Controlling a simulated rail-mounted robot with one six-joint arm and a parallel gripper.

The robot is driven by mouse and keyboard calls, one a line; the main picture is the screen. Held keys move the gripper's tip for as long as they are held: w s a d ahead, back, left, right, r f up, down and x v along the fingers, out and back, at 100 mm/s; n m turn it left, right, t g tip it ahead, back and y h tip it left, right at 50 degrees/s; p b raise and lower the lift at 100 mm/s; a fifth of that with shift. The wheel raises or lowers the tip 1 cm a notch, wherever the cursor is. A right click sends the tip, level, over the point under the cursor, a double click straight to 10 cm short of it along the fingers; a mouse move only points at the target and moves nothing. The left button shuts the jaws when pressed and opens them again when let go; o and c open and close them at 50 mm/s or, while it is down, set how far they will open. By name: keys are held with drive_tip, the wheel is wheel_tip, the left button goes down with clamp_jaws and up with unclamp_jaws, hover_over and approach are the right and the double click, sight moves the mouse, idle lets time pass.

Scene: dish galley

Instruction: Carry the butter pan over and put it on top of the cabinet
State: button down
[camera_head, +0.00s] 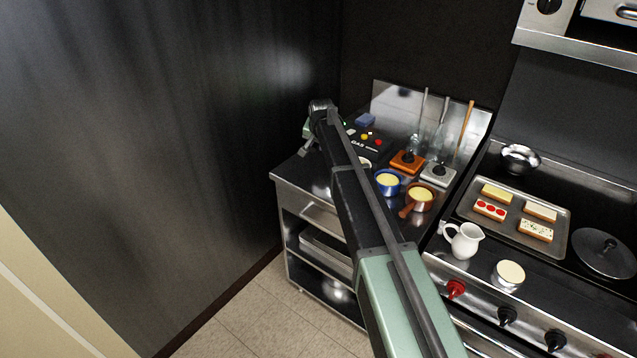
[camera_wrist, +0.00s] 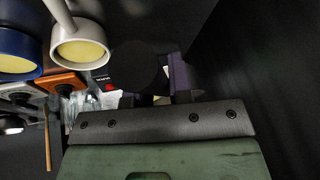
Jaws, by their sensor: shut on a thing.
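Several small pans with pale yellow contents stand on the steel cabinet (camera_head: 300,181): a blue pan (camera_head: 387,182), a brown pan (camera_head: 420,198) and a white pan, mostly behind my arm in the head view. The white pan (camera_wrist: 78,48) shows clearly in the wrist view, with its handle pointing up and away from my jaws. I cannot tell which one is the butter pan. My gripper (camera_wrist: 147,92) is over the cabinet's back left part, shut on a dark rounded thing (camera_wrist: 138,66). I cannot tell what this thing is, and the head view hides it.
A black GAS box (camera_head: 372,146) with coloured buttons, an orange block (camera_head: 407,163) and a white block (camera_head: 438,174) stand behind the pans. At right, the stove holds a tray (camera_head: 508,232) of slices, a white jug (camera_head: 464,241) and a lid (camera_head: 603,253). A dark wall stands close at left.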

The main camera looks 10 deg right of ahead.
wheel_tip(320, 180, down, 12)
drive_tip(key=b, duration=0.9)
drive_tip(key=shift+w+r, duration=0.1)
drive_tip(key=shift+r, duration=0.3)
drive_tip(key=shift+f, duration=0.25)
drive_tip(key=c, duration=1)
unclamp_jaws()
drive_tip(key=shift+r, duration=0.1)
drive_tip(key=shift+c, duration=0.2)
drive_tip(key=shift+r+p, duration=0.25)
drive_tip(key=shift+p, duration=0.05)
drive_tip(key=p+v, duration=1.1)
drive_tip(key=v, duration=0.1)
drive_tip(key=s+a+f+n+g, duration=0.1)
drive_tip(key=s+n+g, duration=0.4)
drive_tip(key=s, duration=3.5)
drive_tip(key=shift+s+a+f+n, duration=0.25)
drive_tip(key=shift+a+f+n, duration=0.2)
drive_tip(key=shift+a, duration=0.25)
